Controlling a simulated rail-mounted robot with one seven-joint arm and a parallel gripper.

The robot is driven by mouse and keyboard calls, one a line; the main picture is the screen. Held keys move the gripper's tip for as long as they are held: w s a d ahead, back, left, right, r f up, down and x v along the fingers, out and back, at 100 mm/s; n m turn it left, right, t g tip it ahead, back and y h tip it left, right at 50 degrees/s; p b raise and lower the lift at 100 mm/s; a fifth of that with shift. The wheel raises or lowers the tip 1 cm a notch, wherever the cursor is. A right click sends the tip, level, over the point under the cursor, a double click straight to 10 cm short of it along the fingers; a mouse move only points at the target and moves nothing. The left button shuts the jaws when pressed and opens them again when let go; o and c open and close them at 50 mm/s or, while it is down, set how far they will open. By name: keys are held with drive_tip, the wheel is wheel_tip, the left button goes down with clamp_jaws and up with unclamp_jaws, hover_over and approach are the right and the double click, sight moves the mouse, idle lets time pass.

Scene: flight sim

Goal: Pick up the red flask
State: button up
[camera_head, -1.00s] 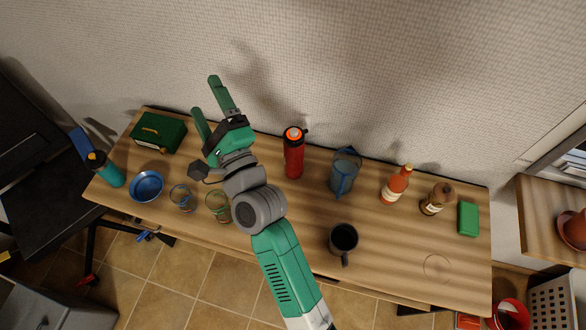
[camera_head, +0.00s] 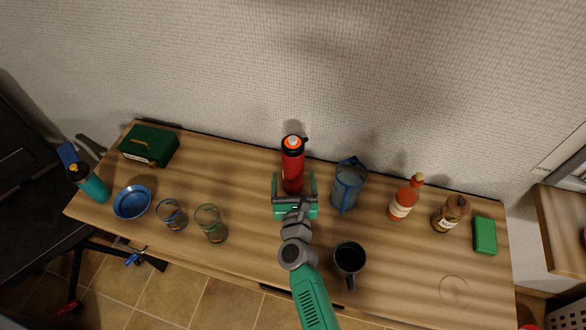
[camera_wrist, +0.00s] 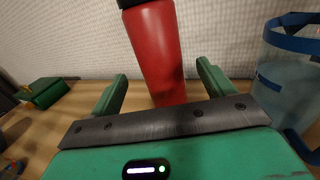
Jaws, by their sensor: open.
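The red flask (camera_head: 292,168) stands upright near the back middle of the wooden table, with a black collar and an orange and grey top. My gripper (camera_head: 294,182) is low in front of it with its fingers open and pointing toward the wall. In the wrist view the red flask (camera_wrist: 158,55) rises just beyond and between the two green fingers (camera_wrist: 160,85). Its top is cut off by the frame there. There is a gap between the flask and each finger, and nothing is held.
A blue pitcher (camera_head: 347,186) stands close on the right, also in the wrist view (camera_wrist: 290,75). A dark mug (camera_head: 349,260) is at front right. Two glasses (camera_head: 211,224), a blue bowl (camera_head: 132,202) and a green box (camera_head: 149,146) are left. Two bottles (camera_head: 405,199) stand farther right.

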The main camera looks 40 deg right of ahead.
sight(293, 165)
drive_tip(key=x, duration=0.4)
drive_tip(key=shift+f+b, duration=0.15)
drive_tip(key=shift+b, duration=0.2)
drive_tip(key=c, duration=1.5)
drive_tip(key=shift+r, duration=0.25)
drive_tip(key=shift+s+r+p, duration=0.1)
drive_tip(key=shift+r+p, duration=0.15)
drive_tip(key=shift+p, duration=0.05)
wheel_tip(293, 165, up, 3)
drive_tip(key=shift+r+p, duration=0.15)
drive_tip(key=shift+p, duration=0.9)
drive_tip(key=s+d+p+v, duration=0.1)
drive_tip(key=p+v, duration=0.2)
drive_tip(key=v, duration=1.2)
drive_tip(key=shift+s+r, duration=0.45)
drive_tip(key=shift+s, duration=0.1)
